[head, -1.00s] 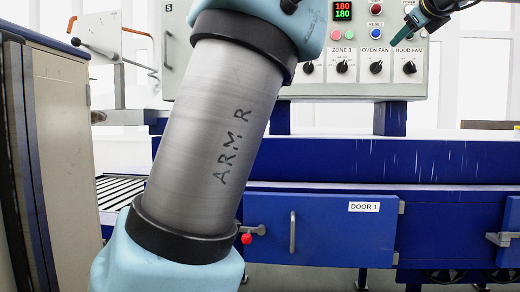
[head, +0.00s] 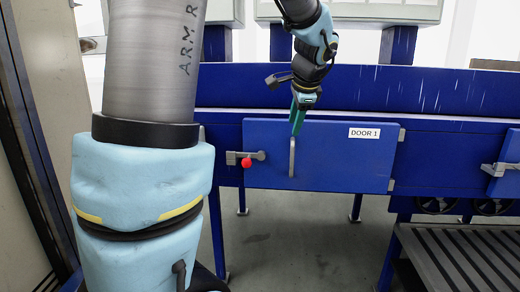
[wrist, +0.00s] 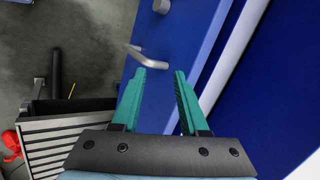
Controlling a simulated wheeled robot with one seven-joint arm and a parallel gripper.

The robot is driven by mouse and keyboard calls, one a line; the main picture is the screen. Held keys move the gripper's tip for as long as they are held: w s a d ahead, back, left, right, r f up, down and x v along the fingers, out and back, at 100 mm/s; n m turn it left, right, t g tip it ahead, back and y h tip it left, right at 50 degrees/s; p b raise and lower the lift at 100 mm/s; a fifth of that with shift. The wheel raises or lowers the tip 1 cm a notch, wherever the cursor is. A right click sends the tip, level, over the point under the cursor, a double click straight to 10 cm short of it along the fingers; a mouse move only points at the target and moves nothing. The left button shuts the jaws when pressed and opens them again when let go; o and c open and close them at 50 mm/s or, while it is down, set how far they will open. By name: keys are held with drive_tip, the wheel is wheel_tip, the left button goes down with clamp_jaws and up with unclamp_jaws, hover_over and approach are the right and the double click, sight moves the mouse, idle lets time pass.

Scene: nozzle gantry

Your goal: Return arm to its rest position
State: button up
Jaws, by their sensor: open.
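My gripper (head: 299,112) hangs fingers down in front of the blue door labelled DOOR 1 (head: 340,165) in the head view, close to the top of the door's upright metal handle (head: 292,157). In the wrist view my gripper (wrist: 158,75) has two green fingers spread apart, with nothing between them. The door handle (wrist: 148,58) shows just beyond the left fingertip there; I cannot tell if they touch. My large grey arm link marked ARM R fills the left of the head view. The door looks shut.
A latch with a red knob (head: 246,162) sits on the door's left side. A slatted grey platform (head: 465,255) stands low at the right. Another latch (head: 490,168) is at the right edge. A tall cabinet (head: 55,110) stands at the left. Grey floor (head: 290,235) shows under the blue body.

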drive_tip(key=s+a+f+n+g+h+b, duration=0.1)
drive_tip(key=s+a+f+n+g, duration=0.4)
drive_tip(key=s+a+f+n, duration=1)
wheel_tip(320, 180, down, 5)
drive_tip(key=s+a+b, duration=0.1)
drive_tip(key=s, duration=0.2)
drive_tip(key=shift+f, duration=0.15)
drive_tip(key=shift+w+a, duration=0.15)
